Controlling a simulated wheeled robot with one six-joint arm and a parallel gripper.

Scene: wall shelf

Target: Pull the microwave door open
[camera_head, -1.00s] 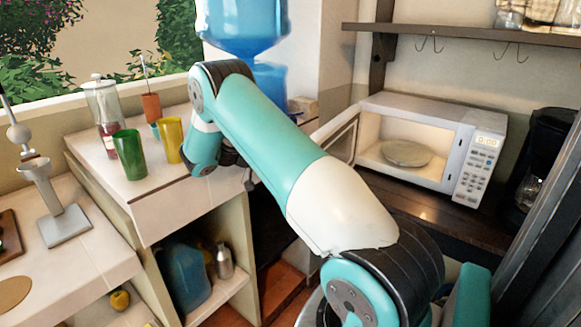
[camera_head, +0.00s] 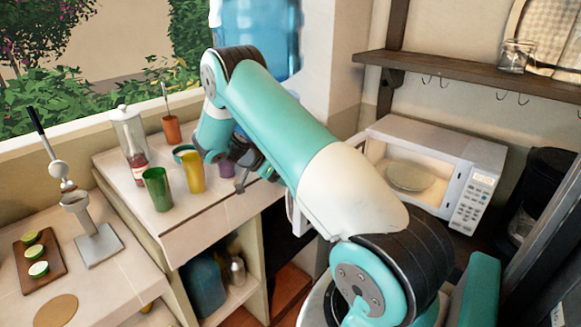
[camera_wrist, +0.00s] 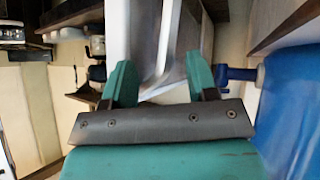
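The white microwave (camera_head: 430,140) stands on the dark counter at the right in the head view. Its front is open and a round plate (camera_head: 410,177) shows inside. The door is swung out to the left, mostly hidden behind my arm; a pale edge that looks like the door (camera_head: 297,216) shows below the arm. My gripper (camera_head: 243,168) is left of the microwave, partly hidden. In the wrist view my gripper (camera_wrist: 160,78) has its two teal fingers apart. A white panel, likely the door (camera_wrist: 143,40), shows between and beyond them; contact cannot be told.
A green cup (camera_head: 157,188), a yellow cup (camera_head: 194,172) and a purple cup (camera_head: 227,167) stand on the counter near my gripper. A blue water bottle (camera_head: 262,35) is behind my arm. A wall shelf (camera_head: 470,72) with hooks hangs above the microwave.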

